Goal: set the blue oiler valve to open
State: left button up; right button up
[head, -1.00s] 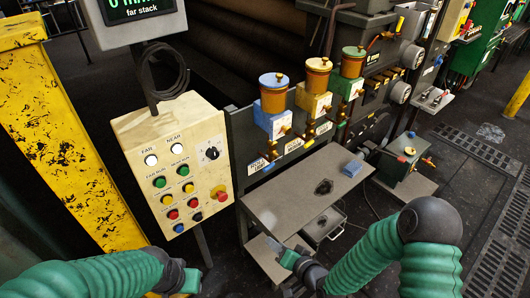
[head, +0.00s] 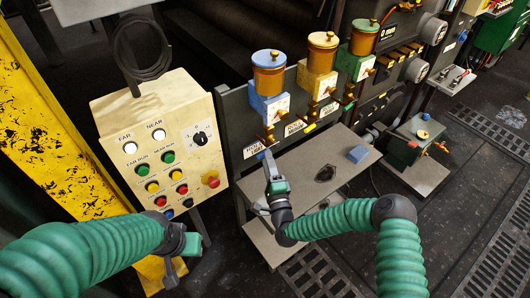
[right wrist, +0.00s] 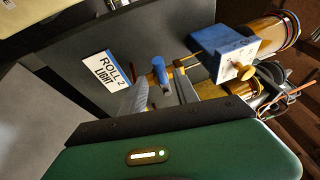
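The blue oiler (head: 268,80) has a blue lid, an amber cup and a blue block, and is the leftmost of three on the dark panel. In the right wrist view its blue block (right wrist: 222,50) appears sideways, with a short blue valve handle (right wrist: 160,72) on the brass pipe beside it. My right gripper (head: 268,158) is just below this oiler. In the right wrist view its fingers (right wrist: 160,97) are apart, with the blue handle between or just beyond the tips; contact is unclear. My left gripper (head: 170,275) hangs at the lower left, empty; its opening is unclear.
A yellow oiler (head: 318,65) and a green oiler (head: 360,50) stand to the right. The button panel (head: 165,140) is left. A "ROLL 2 LIGHT" label (right wrist: 108,68) is near the handle.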

aim_at(262, 153)
jog(key=x, duration=0.3)
jog(key=shift+w+a+r, duration=0.1)
jog(key=shift+a+r, duration=0.15)
jog(key=shift+w+a+f, duration=0.1)
jog(key=shift+w+a, duration=0.05)
jog(key=shift+a, duration=0.35)
jog(key=shift+d, duration=0.5)
grip_shut()
jog(key=shift+a, duration=0.15)
